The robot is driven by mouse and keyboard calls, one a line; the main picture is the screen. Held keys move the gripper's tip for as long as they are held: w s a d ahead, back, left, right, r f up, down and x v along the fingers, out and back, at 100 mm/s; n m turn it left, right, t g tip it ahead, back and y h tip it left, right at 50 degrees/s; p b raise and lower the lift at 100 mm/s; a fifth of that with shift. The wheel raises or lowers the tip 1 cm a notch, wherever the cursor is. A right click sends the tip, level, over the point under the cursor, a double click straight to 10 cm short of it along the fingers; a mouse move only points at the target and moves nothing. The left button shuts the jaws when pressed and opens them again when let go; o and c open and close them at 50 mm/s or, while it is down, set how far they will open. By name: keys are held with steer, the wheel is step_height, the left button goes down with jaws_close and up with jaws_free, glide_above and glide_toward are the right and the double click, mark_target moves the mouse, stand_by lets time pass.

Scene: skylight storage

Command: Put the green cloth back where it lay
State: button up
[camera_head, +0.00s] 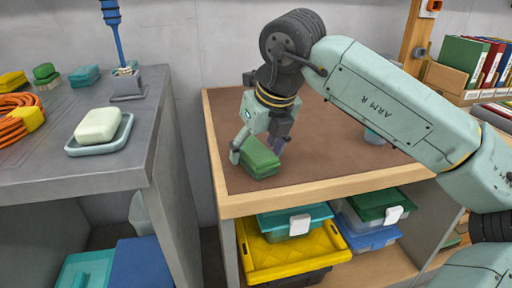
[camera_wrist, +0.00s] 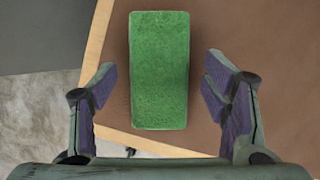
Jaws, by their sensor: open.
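A green block-shaped cloth (camera_head: 259,158) lies near the front left corner of the brown-topped table (camera_head: 318,160). In the wrist view the green cloth (camera_wrist: 160,70) is a long rectangle, seen from above. My gripper (camera_head: 257,153) is over it, with one finger to each side. In the wrist view my gripper (camera_wrist: 160,88) is open, with a gap between each finger and the cloth. Another small green item (camera_head: 45,72) lies at the back of the grey counter on the left.
A grey counter (camera_head: 60,185) stands left of the table, across a gap. It holds a soap bar (camera_head: 98,125) on a dish (camera_head: 100,147), orange cable (camera_head: 15,108) and a blue brush (camera_head: 113,30). Lidded bins (camera_head: 290,252) sit below the table. Much of the tabletop is clear.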

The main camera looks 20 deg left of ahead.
steer(key=shift+p+v, duration=2.05)
steer(key=shift+v, duration=1.5)
steer(key=v, duration=1.2)
steer(key=shift+s, duration=0.1)
